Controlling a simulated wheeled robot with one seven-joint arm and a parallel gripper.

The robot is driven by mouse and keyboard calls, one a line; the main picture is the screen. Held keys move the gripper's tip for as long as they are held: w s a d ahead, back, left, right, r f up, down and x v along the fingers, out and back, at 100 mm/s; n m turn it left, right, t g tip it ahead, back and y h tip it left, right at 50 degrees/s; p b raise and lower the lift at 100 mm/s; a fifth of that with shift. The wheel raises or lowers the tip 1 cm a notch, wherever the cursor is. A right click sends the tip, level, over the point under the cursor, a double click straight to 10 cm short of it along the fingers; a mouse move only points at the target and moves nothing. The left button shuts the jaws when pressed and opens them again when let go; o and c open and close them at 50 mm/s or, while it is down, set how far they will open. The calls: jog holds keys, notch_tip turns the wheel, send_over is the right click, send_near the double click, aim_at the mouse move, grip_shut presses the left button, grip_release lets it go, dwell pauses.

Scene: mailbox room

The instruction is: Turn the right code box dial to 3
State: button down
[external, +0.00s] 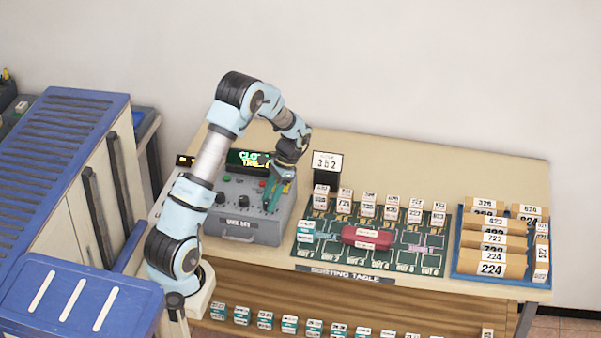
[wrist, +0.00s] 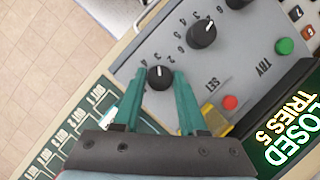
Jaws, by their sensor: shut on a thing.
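The grey code box (external: 245,228) stands on the left part of the table. Its right dial (wrist: 160,77) is a black knob with a white pointer mark, seen in the wrist view. My gripper (external: 270,206) reaches down over the right side of the box. In the wrist view, my gripper's teal fingers (wrist: 160,80) are shut on this dial, one on each side. The fingers hide part of its number ring, so I cannot tell which digit the pointer marks. The middle dial (wrist: 203,33) and the left dial (external: 220,198) are free.
The display (wrist: 293,125) reads CLOSED, TRIES 5. A sorting board (external: 340,262) with several blocks and a blue parcel tray (external: 458,262) lie to the right.

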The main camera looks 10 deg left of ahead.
dwell(0.5)
jog(key=shift+c, duration=2.3)
grip_release()
jog(key=shift+w+d+r, duration=0.2)
jog(key=shift+r, duration=0.25)
jog(key=b+v, duration=0.3)
jog(key=v, duration=0.6)
jog(key=shift+r, duration=0.4)
jog(key=n+t+h, duration=0.1)
jog(key=n+h, duration=0.1)
jog(key=n, duration=0.1)
send_over(259, 213)
jog(key=x, duration=0.2)
jog(key=s+a+f+n+t+h, duration=0.1)
jog(key=s+a+f+n+t, duration=0.2)
jog(key=s, duration=0.8)
jog(key=a+n, duration=0.2)
jog(key=n, duration=0.1)
jog(key=shift+s+a+h, duration=0.4)
